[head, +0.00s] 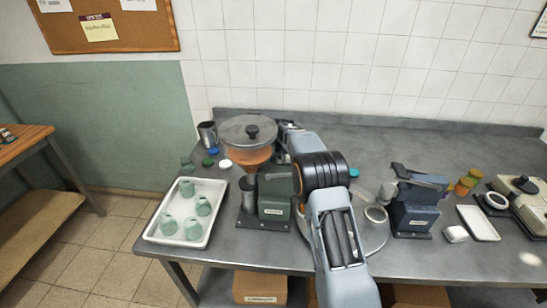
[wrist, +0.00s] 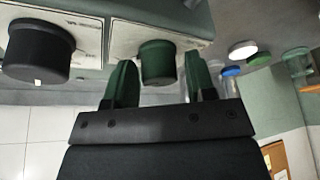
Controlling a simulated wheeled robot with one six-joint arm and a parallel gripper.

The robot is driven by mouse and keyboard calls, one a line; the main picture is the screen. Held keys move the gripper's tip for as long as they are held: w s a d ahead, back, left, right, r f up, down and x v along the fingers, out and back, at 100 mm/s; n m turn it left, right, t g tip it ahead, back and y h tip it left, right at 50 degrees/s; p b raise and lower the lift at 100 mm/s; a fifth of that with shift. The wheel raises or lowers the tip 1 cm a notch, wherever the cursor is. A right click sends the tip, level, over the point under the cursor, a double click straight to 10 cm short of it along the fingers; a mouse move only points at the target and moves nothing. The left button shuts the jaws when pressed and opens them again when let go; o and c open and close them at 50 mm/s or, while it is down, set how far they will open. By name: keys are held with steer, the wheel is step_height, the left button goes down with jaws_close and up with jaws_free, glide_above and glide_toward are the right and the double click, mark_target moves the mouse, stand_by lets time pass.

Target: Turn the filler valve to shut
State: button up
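The filler stands at the left of the bench in the head view, with a lidded steel hopper (head: 243,134) of orange contents over a dark green body (head: 275,195). In the wrist view, a panel carries a black round knob (wrist: 38,48) and a green round knob (wrist: 158,64), with labels too blurred to read surely. My gripper (wrist: 160,82) is open, its two fingers on either side of the green knob; a gap shows at the right, and I cannot tell whether the left finger touches. In the head view my arm hides the gripper and both knobs.
A white tray (head: 155,233) with several pale green jars is at the bench's left. White (wrist: 242,50), blue (wrist: 230,71) and green (wrist: 259,60) lids lie near the filler. A blue machine (head: 414,205) and a small white tray (head: 480,222) stand to the right.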

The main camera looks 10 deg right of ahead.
steer(key=c, duration=0.7)
steer(key=n+y+b, duration=0.1)
steer(key=n, duration=0.2)
steer(key=shift+n+g, duration=0.3)
steer(key=shift+n, duration=0.1)
steer(key=n+g+y+p, duration=0.1)
steer(key=n, duration=0.2)
steer(key=shift+r+n, duration=0.15)
steer(key=shift+n, duration=0.15)
steer(key=n+g+y+p, duration=0.1)
steer(key=n+p, duration=0.2)
steer(key=shift+r, duration=0.15)
steer(key=n+g+p, duration=0.1)
steer(key=n+p, duration=0.1)
steer(key=p, duration=0.1)
steer(key=shift+n, duration=0.3)
steer(key=shift+f+p, duration=0.25)
steer(key=shift+p, duration=0.05)
